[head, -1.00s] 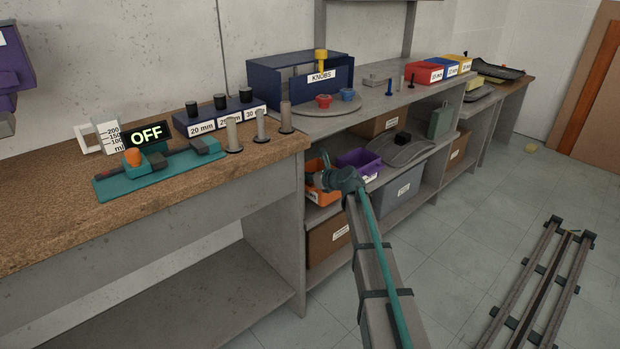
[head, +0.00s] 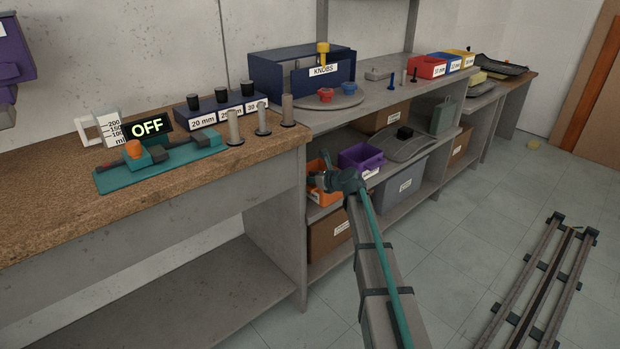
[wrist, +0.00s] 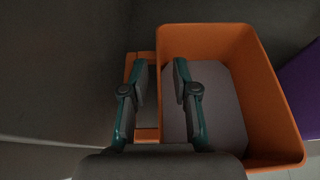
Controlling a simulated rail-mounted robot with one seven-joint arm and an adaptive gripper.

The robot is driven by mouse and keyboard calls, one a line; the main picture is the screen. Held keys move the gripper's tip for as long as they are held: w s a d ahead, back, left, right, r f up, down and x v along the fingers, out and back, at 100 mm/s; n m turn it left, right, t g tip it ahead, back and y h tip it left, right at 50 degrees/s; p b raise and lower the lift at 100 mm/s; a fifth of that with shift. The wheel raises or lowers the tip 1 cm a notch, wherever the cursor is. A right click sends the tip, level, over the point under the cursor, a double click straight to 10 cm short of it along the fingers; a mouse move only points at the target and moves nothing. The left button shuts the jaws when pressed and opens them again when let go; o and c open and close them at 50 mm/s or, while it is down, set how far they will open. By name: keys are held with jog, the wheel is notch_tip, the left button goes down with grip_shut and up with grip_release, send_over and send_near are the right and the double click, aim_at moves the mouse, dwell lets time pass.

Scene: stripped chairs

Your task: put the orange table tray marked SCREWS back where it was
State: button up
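An orange tray (head: 318,196) sits on the lower shelf under the bench in the head view, partly hidden by my arm. I cannot read its label. In the wrist view the orange tray (wrist: 258,75) fills the right half, with a grey floor and nothing seen inside. An orange frame like a handle (wrist: 146,134) sticks out on its left side. My gripper (wrist: 160,64) is open, one finger over the inside of the tray and one over the handle side, with the tray's left wall between them. In the head view my gripper (head: 322,176) is at the tray.
A purple tray (head: 361,158) stands close to the right of the orange one. The shelf's upper board and side panel (head: 278,225) are close by. The floor in front is clear, with rails (head: 545,290) at right.

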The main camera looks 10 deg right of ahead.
jog(key=p+v, duration=0.2)
jog(key=v, duration=1)
jog(key=shift+r, duration=0.2)
